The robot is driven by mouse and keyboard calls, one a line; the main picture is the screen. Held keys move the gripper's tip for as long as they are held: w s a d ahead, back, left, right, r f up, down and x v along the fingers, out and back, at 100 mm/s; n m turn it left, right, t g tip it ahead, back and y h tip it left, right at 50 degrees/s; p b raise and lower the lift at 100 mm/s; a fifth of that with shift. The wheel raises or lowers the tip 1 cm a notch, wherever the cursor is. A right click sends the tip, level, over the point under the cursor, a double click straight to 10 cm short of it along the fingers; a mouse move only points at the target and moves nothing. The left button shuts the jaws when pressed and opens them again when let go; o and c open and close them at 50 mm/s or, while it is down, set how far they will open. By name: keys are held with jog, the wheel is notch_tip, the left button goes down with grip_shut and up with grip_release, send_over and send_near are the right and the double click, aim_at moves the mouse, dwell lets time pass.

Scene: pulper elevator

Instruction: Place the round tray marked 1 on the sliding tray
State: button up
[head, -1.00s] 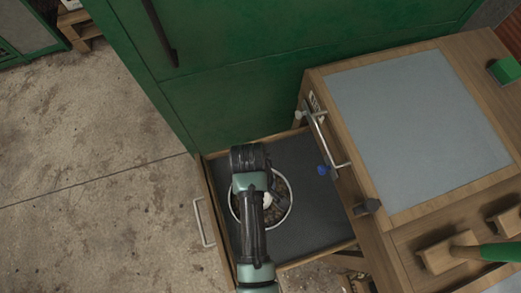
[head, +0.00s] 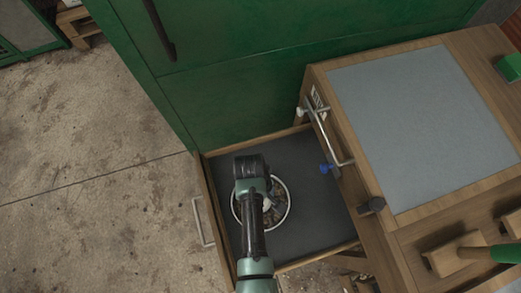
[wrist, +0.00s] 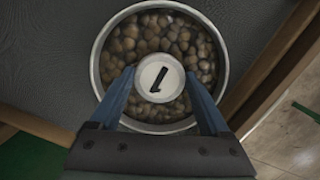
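The round tray (head: 286,221) is a pale-rimmed metal bowl full of brown pebble-like pieces. It sits over the dark sliding tray (head: 313,221), left of its middle; whether it touches the surface cannot be told. In the wrist view the round tray (wrist: 221,62) has a white central knob (wrist: 160,78) marked 1. My gripper (wrist: 160,72) points down, its two blue fingers on either side of the knob, tips close to its edges. Whether they press on it is unclear. In the head view my arm hides part of the round tray.
The sliding tray has wooden edges and a metal handle (head: 203,222) on its left. A green cabinet (head: 245,100) stands behind it. A wooden table (head: 415,130) with a grey top stands to the right, with a metal bar and blue knob (head: 325,168) on its side.

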jog(key=shift+o, duration=1.2)
jog(key=shift+r, duration=0.1)
